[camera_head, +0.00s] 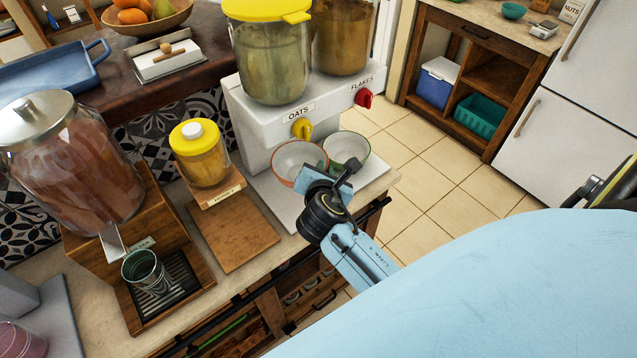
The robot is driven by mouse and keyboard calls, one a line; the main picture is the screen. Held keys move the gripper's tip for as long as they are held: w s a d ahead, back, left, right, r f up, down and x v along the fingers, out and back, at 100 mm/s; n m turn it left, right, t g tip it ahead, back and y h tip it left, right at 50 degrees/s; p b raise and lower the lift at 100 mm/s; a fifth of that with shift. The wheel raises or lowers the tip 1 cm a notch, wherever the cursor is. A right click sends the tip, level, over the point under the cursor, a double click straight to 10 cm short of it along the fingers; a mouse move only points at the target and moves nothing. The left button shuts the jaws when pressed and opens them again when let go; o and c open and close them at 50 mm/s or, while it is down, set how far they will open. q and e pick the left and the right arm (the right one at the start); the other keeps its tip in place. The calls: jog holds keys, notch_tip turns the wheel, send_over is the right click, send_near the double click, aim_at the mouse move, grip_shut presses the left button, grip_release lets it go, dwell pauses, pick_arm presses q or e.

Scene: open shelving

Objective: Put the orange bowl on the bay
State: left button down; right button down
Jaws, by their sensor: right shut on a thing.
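The orange bowl (291,160), white inside with an orange rim, is at the foot of the white dispenser (256,133), below the yellow OATS knob. My right gripper (326,174) is shut on the bowl's right side; its fingers and wrist hide part of the rim and the exact contact. The bay (284,205) is the pale flat base in front of the dispenser. I cannot tell whether the bowl rests on it or is just above it. My left gripper is not in view.
A green bowl (348,148) sits close at the right, below the red FLAKES knob (363,97). Tiled floor lies beyond the counter.

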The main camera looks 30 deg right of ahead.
jog(key=shift+w+r, duration=0.1)
jog(key=shift+w, duration=0.95)
notch_tip(320, 180, down, 3)
jog(key=shift+s+r+b, duration=0.15)
jog(key=shift+b, duration=0.2)
notch_tip(320, 180, down, 4)
jog(key=shift+r+b, duration=0.1)
jog(key=shift+b, duration=0.4)
jog(key=shift+w+a+f, duration=0.1)
jog(key=shift+w+f, duration=0.1)
jog(key=shift+f, duration=0.1)
jog(key=c, duration=1.5)
grip_release()
jog(key=shift+f, duration=0.15)
jog(key=shift+o, duration=0.2)
